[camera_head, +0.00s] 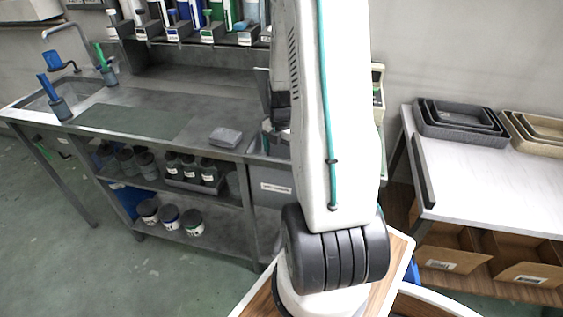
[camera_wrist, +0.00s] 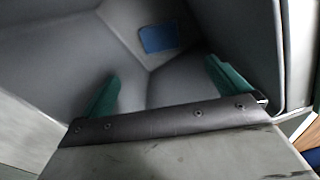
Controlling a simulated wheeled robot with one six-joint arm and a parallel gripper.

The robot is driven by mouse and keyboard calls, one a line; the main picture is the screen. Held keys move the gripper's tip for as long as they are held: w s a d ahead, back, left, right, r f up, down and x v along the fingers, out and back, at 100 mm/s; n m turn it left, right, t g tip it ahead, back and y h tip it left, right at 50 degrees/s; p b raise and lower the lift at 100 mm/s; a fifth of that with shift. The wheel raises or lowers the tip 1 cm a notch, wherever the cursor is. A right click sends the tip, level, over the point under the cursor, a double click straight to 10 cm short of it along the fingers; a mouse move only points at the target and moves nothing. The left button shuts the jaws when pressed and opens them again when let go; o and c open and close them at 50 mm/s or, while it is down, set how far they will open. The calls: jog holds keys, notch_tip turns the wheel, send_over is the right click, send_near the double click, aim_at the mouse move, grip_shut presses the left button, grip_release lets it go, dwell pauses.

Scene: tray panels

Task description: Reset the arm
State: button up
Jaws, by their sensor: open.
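My gripper (camera_wrist: 167,90) shows in the wrist view as two green fingers set well apart, open, with nothing between them. The fingers are partly hidden behind a dark edge strip (camera_wrist: 170,121) with screws, which crosses the view in front of them. Beyond the fingers are grey sloping surfaces that look like the inside of a bin or basin, with a blue patch (camera_wrist: 160,38) on them. In the head view my white arm stands tall across the middle, and the gripper is mostly hidden behind it.
A steel workbench (camera_head: 135,120) with a sink stands at left, jars on its lower shelf. A grey block (camera_head: 226,137) lies on top, near my arm. Bottles line a rear shelf. A white-topped table (camera_head: 490,185) at right holds grey trays (camera_head: 460,132). Green floor is open at left.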

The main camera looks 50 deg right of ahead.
jog(key=shift+r, duration=0.25)
dwell(0.4)
jog(key=w+a+r+m+t, duration=0.15)
jog(key=a+r+m, duration=0.65)
jog(key=a+r, duration=0.85)
jog(key=s+a+r+m, duration=1)
jog(key=s+a, duration=0.4)
jog(key=shift+r, duration=0.3)
